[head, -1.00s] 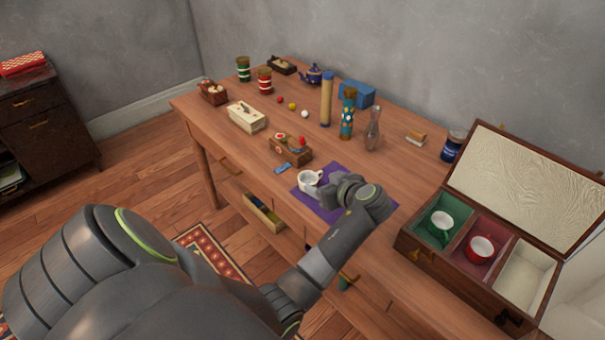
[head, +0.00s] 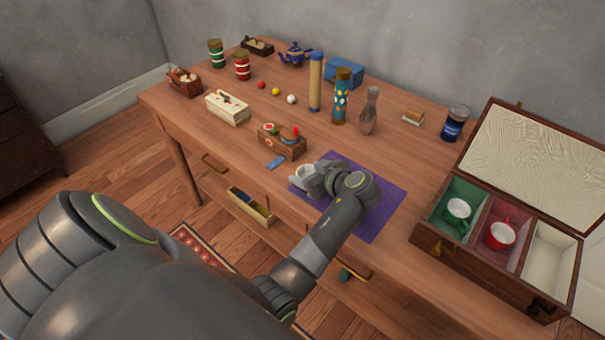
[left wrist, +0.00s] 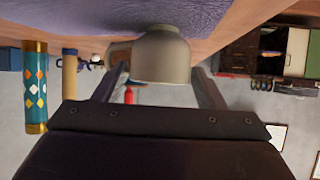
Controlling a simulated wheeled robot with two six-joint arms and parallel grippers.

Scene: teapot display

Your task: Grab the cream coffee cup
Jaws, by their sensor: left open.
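The cream cup (head: 304,171) stands on the left part of a purple mat (head: 378,204), mostly hidden behind my left gripper (head: 305,181) in the head view. In the left wrist view the cup (left wrist: 161,56) shows large, upside down in the picture, between the two fingers of my left gripper (left wrist: 160,82). The fingers are open, one on each side of the cup. I cannot tell whether either finger touches it. My right gripper is not in view.
An open wooden case (head: 452,246) at the right holds a green cup (head: 458,211) and a red cup (head: 499,235); its right compartment is empty. A wooden box (head: 283,146) and a blue piece (head: 276,162) lie left of the mat. A glass vase (head: 370,112) stands behind.

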